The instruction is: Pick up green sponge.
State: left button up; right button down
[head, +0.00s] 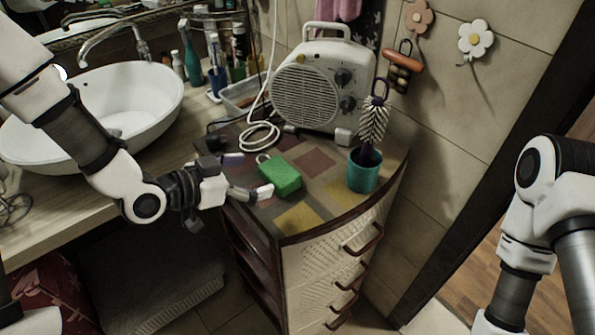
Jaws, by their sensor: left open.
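The green sponge (280,176) lies on the patterned top of the corner cabinet (315,170), with a pale loop at its upper left end. My left gripper (248,176) reaches in from the left, just left of the sponge, over the cabinet's left edge. Its fingers are apart and nothing shows between them. One light fingertip is near the sponge's lower left side; I cannot tell whether it touches. My right arm shows at the right edge, but its gripper is out of the picture.
A white fan heater (322,85) stands behind the sponge, with a white cable (262,135) coiled in front. A teal cup (363,176) holding a brush (373,122) stands to the right. A white basin (125,100) is at left. The cabinet's front corner is clear.

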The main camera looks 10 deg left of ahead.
aim_at(276, 171)
pick_arm(q)
jog(key=shift+w+d+f+b, duration=0.25)
jog(key=shift+f+b, duration=0.15)
jog(key=shift+f, duration=0.1)
jog(key=shift+w+d, duration=0.2)
jog(key=shift+w, duration=0.05)
jog(key=p+x, duration=0.1)
jog(key=x, duration=0.4)
jog(key=shift+w+d+f, duration=0.15)
jog(key=shift+w, duration=0.05)
jog(key=c, duration=0.8)
pick_arm(e)
jog(key=shift+s+f, duration=0.1)
jog(key=shift+f, duration=0.2)
